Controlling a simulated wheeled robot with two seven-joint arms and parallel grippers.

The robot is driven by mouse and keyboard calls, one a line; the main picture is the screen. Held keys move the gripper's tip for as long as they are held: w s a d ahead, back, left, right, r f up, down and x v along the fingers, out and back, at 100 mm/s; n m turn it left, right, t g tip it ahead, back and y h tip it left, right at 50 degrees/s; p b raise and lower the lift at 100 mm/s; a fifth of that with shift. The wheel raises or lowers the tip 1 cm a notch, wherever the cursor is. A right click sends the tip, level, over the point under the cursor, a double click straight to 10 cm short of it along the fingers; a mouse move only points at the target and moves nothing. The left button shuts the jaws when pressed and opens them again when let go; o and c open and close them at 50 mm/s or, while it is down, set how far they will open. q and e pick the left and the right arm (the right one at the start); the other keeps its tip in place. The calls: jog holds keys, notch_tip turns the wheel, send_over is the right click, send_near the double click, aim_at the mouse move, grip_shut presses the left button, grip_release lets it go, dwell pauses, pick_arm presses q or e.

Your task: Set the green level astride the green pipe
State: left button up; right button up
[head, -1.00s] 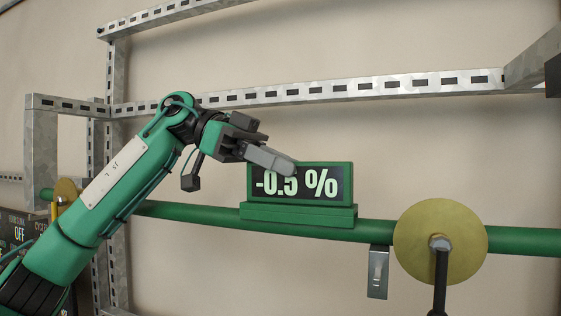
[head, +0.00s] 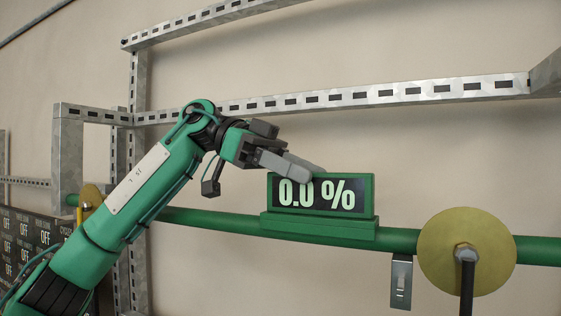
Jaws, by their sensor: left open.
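The green level (head: 368,205) sits upright on top of the green pipe (head: 200,217), its base along the pipe. Its black display reads 0.0 % in pale digits. How its underside fits around the pipe is hidden. My left gripper (head: 298,166) is open at the level's upper left. Its grey fingers overlap the top edge of the display in the picture, and I cannot tell whether they touch it. My right gripper is not in view.
A brass-coloured disc (head: 440,250) with a dark handle is on the pipe at right. A small metal bracket (head: 401,283) hangs below the pipe. Slotted metal rails (head: 360,95) run behind and above. A dark panel (head: 25,235) reading OFF stands at left.

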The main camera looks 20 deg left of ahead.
pick_arm(q)
jog(key=b+v, duration=0.3)
jog(key=v, duration=1)
jog(key=shift+a+b, duration=0.3)
